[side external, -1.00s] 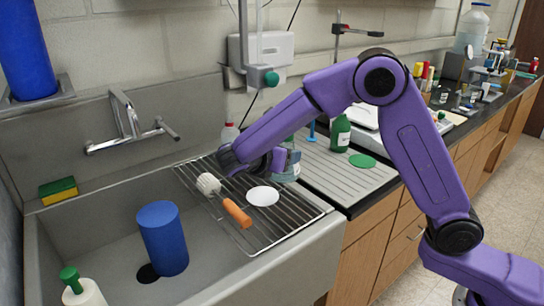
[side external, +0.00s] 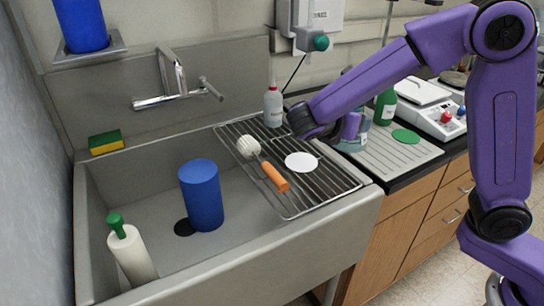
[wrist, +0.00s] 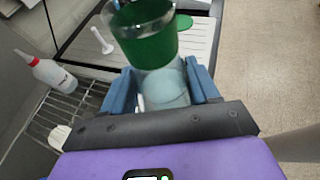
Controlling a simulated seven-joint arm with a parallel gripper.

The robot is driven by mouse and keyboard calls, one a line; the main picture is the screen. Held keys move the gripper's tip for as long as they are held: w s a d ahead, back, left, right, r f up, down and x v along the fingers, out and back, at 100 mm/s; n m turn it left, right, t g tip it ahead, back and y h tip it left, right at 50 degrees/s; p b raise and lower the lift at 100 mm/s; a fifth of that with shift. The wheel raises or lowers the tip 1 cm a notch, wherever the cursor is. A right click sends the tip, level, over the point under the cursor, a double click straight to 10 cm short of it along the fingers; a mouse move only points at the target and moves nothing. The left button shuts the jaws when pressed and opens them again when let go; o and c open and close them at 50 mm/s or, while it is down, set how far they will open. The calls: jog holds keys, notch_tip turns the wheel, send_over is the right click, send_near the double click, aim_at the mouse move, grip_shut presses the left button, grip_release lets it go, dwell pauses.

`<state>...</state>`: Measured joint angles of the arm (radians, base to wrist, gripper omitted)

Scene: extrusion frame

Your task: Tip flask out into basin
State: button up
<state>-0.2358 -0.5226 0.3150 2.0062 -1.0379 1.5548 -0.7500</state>
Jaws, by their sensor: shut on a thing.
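The flask (side external: 354,138) is a clear, bluish vessel at the right end of the drying rack, beside the ribbed drainboard. My gripper (side external: 350,127) is shut on it from the left. In the wrist view my blue fingers (wrist: 160,85) stand on either side of the pale bluish flask body (wrist: 163,88). The flask's base is unclear. The basin (side external: 290,263) is the grey sink at left, apart from the flask.
A blue cylinder (side external: 201,195) and a green-capped white bottle (side external: 131,252) stand in the basin. The rack (side external: 335,186) holds an orange-handled brush (side external: 274,177), a white disc (side external: 301,162) and a red-capped bottle (side external: 273,107). A faucet (side external: 175,85) projects behind.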

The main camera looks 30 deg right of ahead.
jog(key=shift+d, duration=0.1)
jog(key=w+d+n+t+y, duration=0.1)
jog(key=d, duration=0.1)
jog(key=w+d+n+t+y, duration=0.1)
jog(key=d+n+t, duration=0.1)
jog(key=w+d+f+n+t+y, duration=0.1)
jog(key=d+n+t, duration=0.1)
jog(key=shift+w+d, duration=0.15)
jog(key=shift+w, duration=0.1)
jog(key=shift+s+d+f+n+t+y, duration=0.15)
jog(key=shift+d+f+n+t+y, duration=0.35)
jog(key=shift+n+t+y, duration=0.3)
jog(key=w+a+f+n+y, duration=0.2)
jog(key=w+a+n+y, duration=0.1)
jog(key=a, duration=0.5)
jog(key=w+a+f+n+y, duration=0.3)
jog(key=a+n+y, duration=0.1)
jog(key=a, duration=0.5)
jog(key=w+a+f+n+t+y, duration=0.1)
jog(key=w+a+f+n+y, duration=0.1)
jog(key=a, duration=0.6)
jog(key=w+n+y, duration=0.1)
jog(key=n+y, duration=0.1)
jog(key=y, duration=0.1)
jog(key=shift+a+f+y, duration=0.2)
jog(key=shift+y, duration=0.2)
jog(key=shift+s+f+n, duration=0.1)
jog(key=shift+f+n, duration=0.05)
jog(key=shift+n, duration=0.25)
